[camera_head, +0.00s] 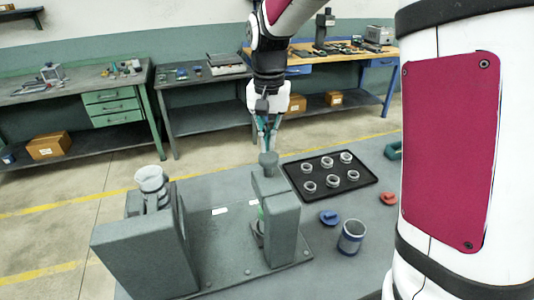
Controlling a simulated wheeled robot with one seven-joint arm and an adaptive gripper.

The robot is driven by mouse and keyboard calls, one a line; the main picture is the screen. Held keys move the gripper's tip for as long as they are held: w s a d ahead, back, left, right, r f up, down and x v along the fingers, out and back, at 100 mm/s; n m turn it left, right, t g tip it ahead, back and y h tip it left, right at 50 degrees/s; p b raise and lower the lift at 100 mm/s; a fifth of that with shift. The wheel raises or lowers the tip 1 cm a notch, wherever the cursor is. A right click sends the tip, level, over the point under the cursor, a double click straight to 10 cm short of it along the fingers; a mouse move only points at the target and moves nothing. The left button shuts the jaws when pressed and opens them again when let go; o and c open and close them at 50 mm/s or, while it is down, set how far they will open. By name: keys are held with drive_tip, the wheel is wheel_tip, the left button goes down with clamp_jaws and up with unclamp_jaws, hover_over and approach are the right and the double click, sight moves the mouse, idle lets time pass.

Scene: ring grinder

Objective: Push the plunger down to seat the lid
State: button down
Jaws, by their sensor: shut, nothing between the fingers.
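The plunger (268,159) is a grey round-headed post at the top of the right grey upright (284,225) of the fixture on the table. My gripper (267,146) points down with its fingers together, empty, right above the plunger head. I cannot tell whether the fingertips touch the head or stop just short of it. A small green part (261,214) shows low beside the upright, mostly hidden by it. The lid cannot be made out; the upright hides the space under the plunger.
A larger grey housing (145,252) with a whitish cup (151,179) on top stands at left. A black tray (312,199) of metal rings lies behind right. A blue-banded cup (350,237), a blue piece (329,217) and a red piece (388,198) sit at right.

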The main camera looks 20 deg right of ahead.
sight(269, 155)
drive_tip(key=shift+f, duration=0.1)
drive_tip(key=shift+f, duration=0.35)
drive_tip(key=shift+f, duration=1.35)
drive_tip(key=shift+f+b, duration=0.3)
drive_tip(key=shift+f, duration=0.45)
drive_tip(key=shift+r, duration=0.1)
drive_tip(key=shift+r+p, duration=1.15)
drive_tip(key=shift+r, duration=3.35)
